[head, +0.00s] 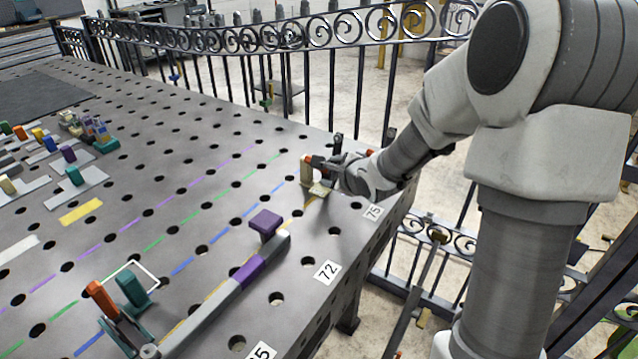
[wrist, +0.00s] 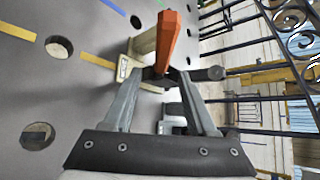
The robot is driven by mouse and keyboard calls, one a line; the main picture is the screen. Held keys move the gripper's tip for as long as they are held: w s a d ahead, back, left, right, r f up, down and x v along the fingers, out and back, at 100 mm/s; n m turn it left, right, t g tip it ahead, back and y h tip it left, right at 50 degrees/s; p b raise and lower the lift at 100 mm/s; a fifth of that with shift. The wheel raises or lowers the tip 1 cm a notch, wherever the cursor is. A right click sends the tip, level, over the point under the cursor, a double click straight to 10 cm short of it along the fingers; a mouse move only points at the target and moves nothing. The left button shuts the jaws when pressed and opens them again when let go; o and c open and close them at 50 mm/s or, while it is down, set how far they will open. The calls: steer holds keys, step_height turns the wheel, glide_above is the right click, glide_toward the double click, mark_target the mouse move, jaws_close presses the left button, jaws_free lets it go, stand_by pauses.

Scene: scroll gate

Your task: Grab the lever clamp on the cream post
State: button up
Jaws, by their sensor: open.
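The cream post (head: 307,171) stands near the right edge of the perforated table, with a lever clamp that has an orange lever (head: 315,160). In the wrist view the orange lever (wrist: 168,40) stands straight ahead of my fingers, with the cream post (wrist: 140,46) behind it to the left. My gripper (head: 338,172) is right beside the clamp in the head view. In the wrist view my gripper (wrist: 165,78) is open, its two fingertips on either side of the lever's lower end. Whether they touch the clamp cannot be told. The clamp's lower part is partly hidden by my fingers.
A grey and purple bar (head: 225,295) lies on the near table beside a purple-topped post (head: 265,223). Another orange lever (head: 101,299) and a teal block (head: 133,290) are at the lower left. Several coloured blocks stand far left. A scroll railing (head: 270,36) runs behind the table.

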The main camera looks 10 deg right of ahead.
steer(key=shift+b+x, duration=1.2)
steer(key=shift+x, duration=1.5)
steer(key=shift+r, duration=0.1)
jaws_close()
steer(key=shift+a, duration=0.1)
